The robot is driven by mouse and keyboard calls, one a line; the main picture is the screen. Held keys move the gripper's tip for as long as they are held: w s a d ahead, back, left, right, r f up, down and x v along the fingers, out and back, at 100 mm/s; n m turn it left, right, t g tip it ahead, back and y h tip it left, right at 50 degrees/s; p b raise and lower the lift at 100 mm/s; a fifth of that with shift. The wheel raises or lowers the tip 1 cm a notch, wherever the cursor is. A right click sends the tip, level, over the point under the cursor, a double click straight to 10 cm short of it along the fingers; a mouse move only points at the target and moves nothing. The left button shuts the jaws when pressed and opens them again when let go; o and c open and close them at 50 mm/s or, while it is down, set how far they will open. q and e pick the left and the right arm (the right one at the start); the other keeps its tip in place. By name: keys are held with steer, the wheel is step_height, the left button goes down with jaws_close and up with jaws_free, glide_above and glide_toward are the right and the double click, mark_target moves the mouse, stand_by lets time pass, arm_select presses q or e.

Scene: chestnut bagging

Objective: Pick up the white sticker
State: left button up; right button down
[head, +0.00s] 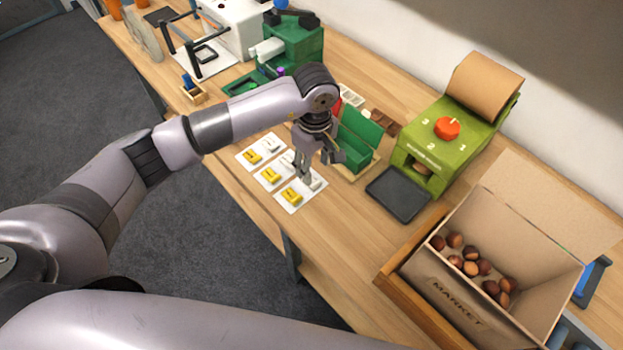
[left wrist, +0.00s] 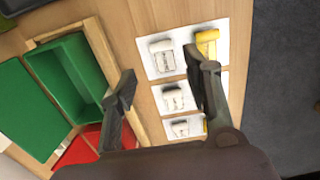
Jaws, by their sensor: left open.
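Three white cards with stickers lie in a row on the table. Each card carries a yellow sticker (head: 291,195) and a white sticker (head: 272,145). In the left wrist view a white sticker (left wrist: 162,55) sits beside a yellow sticker (left wrist: 206,42) on the top card, with more white stickers (left wrist: 173,98) on the cards below. My left gripper (head: 320,172) is open and empty over the row's right end, and its fingers partly hide the stickers. In the left wrist view its fingers (left wrist: 158,62) stand apart. My right gripper is not in view.
A green open box (head: 357,153) stands close to my left gripper. A green machine (head: 432,150) with a dark tray (head: 397,194) and a carton (head: 435,293) of chestnuts stand to the right. Bare table lies in front of the tray.

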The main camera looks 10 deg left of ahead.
mark_target(316, 187)
arm_select(q)
steer(key=f, duration=0.1)
steer(key=f+p, duration=0.1)
steer(key=f, duration=0.1)
steer(key=s+f+p, duration=0.1)
steer(key=shift+d+f, duration=0.35)
steer(key=shift+f, duration=0.3)
steer(key=shift+c, duration=0.4)
steer(key=c, duration=0.7)
